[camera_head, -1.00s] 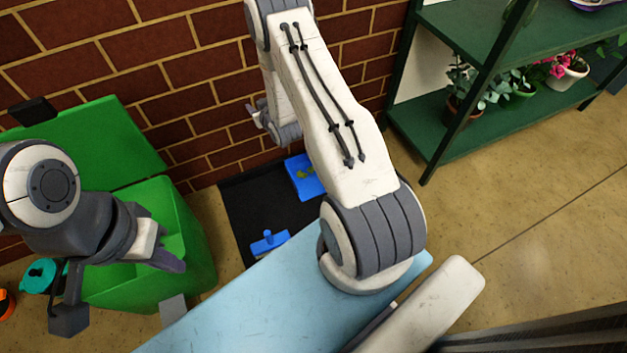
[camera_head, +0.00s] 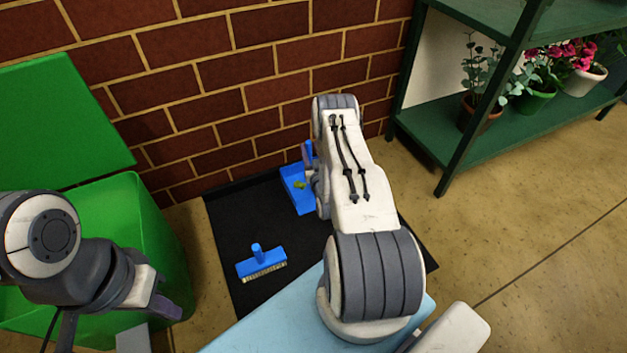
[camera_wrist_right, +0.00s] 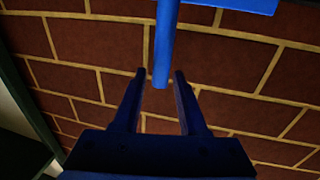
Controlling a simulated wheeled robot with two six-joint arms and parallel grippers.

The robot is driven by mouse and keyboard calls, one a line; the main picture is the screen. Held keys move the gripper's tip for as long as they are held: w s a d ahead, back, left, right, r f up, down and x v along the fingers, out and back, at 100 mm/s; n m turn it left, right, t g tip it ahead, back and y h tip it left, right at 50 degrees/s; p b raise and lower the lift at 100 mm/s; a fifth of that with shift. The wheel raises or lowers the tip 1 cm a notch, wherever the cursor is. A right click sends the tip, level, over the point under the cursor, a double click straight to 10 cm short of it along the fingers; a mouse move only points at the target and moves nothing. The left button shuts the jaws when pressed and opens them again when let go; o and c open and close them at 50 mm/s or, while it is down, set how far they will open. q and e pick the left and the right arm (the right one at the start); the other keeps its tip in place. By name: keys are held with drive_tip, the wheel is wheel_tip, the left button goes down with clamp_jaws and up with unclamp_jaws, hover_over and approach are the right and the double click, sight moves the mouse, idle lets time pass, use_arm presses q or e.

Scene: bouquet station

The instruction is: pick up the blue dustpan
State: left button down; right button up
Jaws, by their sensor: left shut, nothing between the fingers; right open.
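The blue dustpan (camera_head: 296,196) rests on a black mat (camera_head: 225,225) near the brick wall, with its handle upright and small green bits in its pan. My right arm hides part of it in the head view. In the right wrist view the blue dustpan handle (camera_wrist_right: 164,45) reaches down so that its end lies between the fingertips of my right gripper (camera_wrist_right: 160,76), which is open, with a gap on each side. My left gripper (camera_head: 168,306) is shut and empty in front of the green bin.
A blue brush (camera_head: 261,262) lies on the mat, left of my right arm. A green bin (camera_head: 150,225) with its lid raised stands at the left. A light blue tabletop (camera_head: 270,325) is in front. A dark green shelf (camera_head: 440,130) with potted flowers stands at the right.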

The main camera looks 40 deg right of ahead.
drive_tip(key=b+x, duration=0.4)
drive_tip(key=shift+w+f, duration=0.15)
drive_tip(key=shift+w+d+b, duration=0.25)
drive_tip(key=shift+w+b, duration=0.15)
drive_tip(key=shift+w, duration=0.1)
drive_tip(key=shift+r, duration=0.25)
clamp_jaws()
